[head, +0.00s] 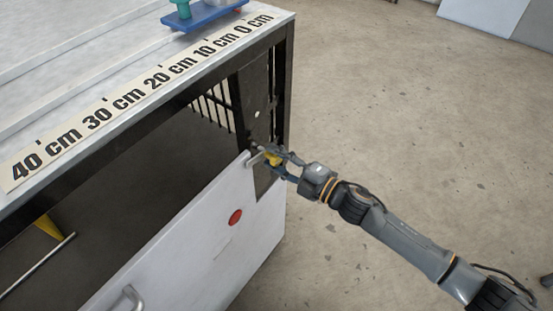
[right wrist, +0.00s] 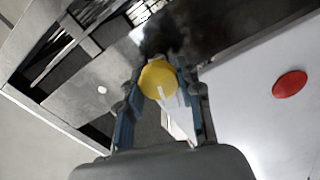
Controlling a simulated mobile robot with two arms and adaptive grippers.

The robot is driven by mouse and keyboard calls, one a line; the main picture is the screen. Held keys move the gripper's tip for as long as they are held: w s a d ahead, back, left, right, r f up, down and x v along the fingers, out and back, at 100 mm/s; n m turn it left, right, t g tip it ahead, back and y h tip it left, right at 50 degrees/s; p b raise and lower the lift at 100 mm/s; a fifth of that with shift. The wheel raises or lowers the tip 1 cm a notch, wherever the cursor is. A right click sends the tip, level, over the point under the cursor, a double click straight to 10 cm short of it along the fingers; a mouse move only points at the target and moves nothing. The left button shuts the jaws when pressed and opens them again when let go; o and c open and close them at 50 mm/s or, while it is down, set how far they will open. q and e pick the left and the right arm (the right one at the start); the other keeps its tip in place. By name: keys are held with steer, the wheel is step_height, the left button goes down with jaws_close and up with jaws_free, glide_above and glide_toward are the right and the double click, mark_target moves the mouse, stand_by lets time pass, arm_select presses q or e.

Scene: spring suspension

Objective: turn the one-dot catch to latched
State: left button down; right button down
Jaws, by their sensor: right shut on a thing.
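The catch shows as a round yellow knob (right wrist: 152,80) with a white pointer line, in the right wrist view. In the head view the yellow knob (head: 272,159) is small and partly hidden by the fingers. My right gripper (head: 274,161) is shut around it at the upper right corner of the white front panel (head: 190,240). In the right wrist view my right gripper's (right wrist: 160,100) blue fingers stand on both sides of the knob. One white dot (head: 257,114) is on the dark post above; it also shows in the right wrist view (right wrist: 102,89). My left gripper is not in view.
A red disc (head: 235,217) and a grey handle (head: 128,298) are on the white panel. A ruler strip (head: 140,95) runs along the bench top edge. A blue tray (head: 205,16) stands on top.

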steer(key=shift+n+b, duration=0.35)
steer(key=shift+n, duration=1.15)
steer(key=shift+f, duration=0.1)
steer(key=c, duration=0.9)
jaws_free()
steer(key=shift+o, duration=0.2)
steer(key=v, duration=1.2)
